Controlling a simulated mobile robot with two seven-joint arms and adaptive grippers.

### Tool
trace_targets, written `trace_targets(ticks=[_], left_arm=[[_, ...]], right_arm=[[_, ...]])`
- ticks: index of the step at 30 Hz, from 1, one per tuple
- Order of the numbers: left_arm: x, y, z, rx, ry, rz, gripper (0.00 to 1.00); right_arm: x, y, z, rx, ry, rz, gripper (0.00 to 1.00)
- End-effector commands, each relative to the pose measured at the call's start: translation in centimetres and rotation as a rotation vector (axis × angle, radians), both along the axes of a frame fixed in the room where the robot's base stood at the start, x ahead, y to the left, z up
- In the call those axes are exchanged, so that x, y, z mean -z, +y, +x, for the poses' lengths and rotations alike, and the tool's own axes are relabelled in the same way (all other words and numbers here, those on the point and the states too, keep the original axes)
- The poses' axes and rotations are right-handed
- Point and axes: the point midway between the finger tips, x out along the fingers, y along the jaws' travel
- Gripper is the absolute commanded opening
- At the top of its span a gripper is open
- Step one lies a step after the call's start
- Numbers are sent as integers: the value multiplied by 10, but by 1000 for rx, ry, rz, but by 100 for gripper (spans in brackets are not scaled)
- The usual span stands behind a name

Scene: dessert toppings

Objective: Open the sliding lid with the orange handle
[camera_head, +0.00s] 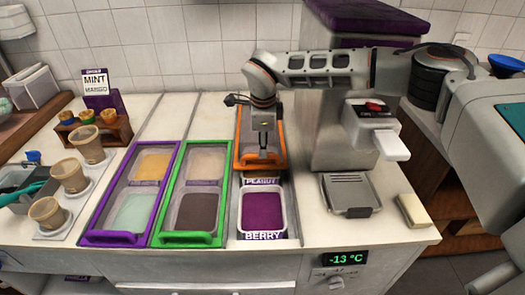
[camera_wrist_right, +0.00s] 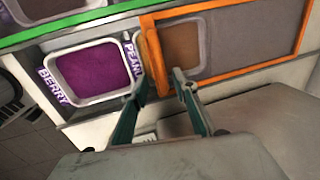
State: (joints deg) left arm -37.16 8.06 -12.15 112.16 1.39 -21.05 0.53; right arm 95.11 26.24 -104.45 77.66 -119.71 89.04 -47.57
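The orange-framed sliding lid (camera_head: 239,140) lies over the rear of the rightmost topping well. Its front part is uncovered, showing the purple berry bin (camera_head: 262,212) and part of the peanut label. My right gripper (camera_head: 263,157) reaches down at the lid's front edge. In the right wrist view, the orange handle (camera_wrist_right: 153,62) lies between the two teal fingers of my right gripper (camera_wrist_right: 160,76). The fingers stand apart, with a gap showing on the handle's right side. The bin under the lid shows through the clear pane.
Purple-framed (camera_head: 113,238) and green-framed (camera_head: 187,239) lids cover the wells to the left. A dispenser (camera_head: 372,130) with a drip tray (camera_head: 348,194) stands to the right. Cups (camera_head: 73,178) stand at the left. A pale block (camera_head: 413,210) lies near the right edge.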

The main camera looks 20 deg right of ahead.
Motion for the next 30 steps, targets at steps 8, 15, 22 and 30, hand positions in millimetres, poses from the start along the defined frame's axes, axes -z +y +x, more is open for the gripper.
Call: trace_targets(ticks=[8, 15, 22, 30], left_arm=[[-6, 0, 2, 1, -7, -1, 40], [-6, 0, 2, 1, -8, -1, 40], [-5, 0, 2, 0, -6, -1, 40], [-2, 0, 0, 0, -2, -1, 40]], right_arm=[[31, -2, 6, 0, 0, 0, 28], [35, -2, 7, 0, -1, 1, 28], [35, -2, 7, 0, -1, 0, 0], [35, -3, 12, 2, -2, -1, 0]])
